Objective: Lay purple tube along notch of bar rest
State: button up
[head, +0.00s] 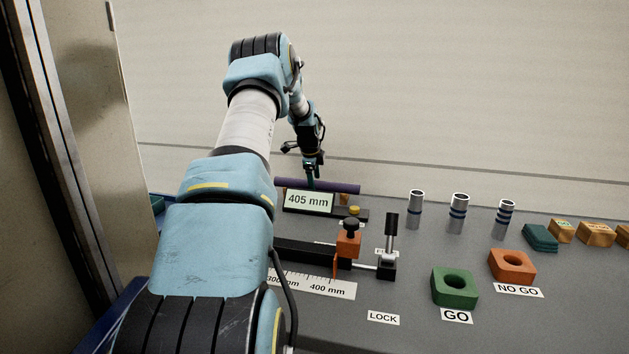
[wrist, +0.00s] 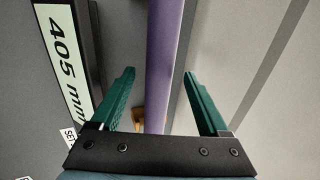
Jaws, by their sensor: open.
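The purple tube (head: 340,187) lies level behind the display box at the back of the bench. In the wrist view the tube (wrist: 164,50) runs between the two green fingers of my gripper (wrist: 159,73), with a gap on each side. My gripper (head: 311,179) is open, pointing down at the tube's middle in the head view. A small tan-orange piece (wrist: 138,115), perhaps part of the bar rest, shows beside the tube; a similar bit (head: 345,197) shows below it in the head view. The notch is hidden, so I cannot tell whether the tube sits in it.
The display box (head: 309,201) reading 405 mm stands just in front of the tube. A measuring slide with an orange clamp (head: 347,243) is nearer. Several metal cylinders (head: 459,207), a green GO block (head: 454,287) and an orange NO GO block (head: 512,266) stand to the right.

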jog(key=b+v, duration=0.3)
jog(key=v, duration=0.7)
jog(key=shift+r, duration=0.35)
jog(key=shift+s, duration=0.1)
jog(key=s+f+n+g, duration=0.1)
jog(key=s+n, duration=0.5)
jog(key=s, duration=0.7)
jog(key=s+f+n+g, duration=0.1)
jog(key=s+f+n, duration=0.3)
jog(key=s, duration=1)
jog(key=s+a+f+n+g, duration=0.1)
jog(key=s+f+n, duration=0.1)
jog(key=s+n, duration=0.7)
jog(key=shift+s+f+y, duration=0.2)
jog(key=shift+s+y, duration=0.1)
jog(key=shift+s, duration=2.2)
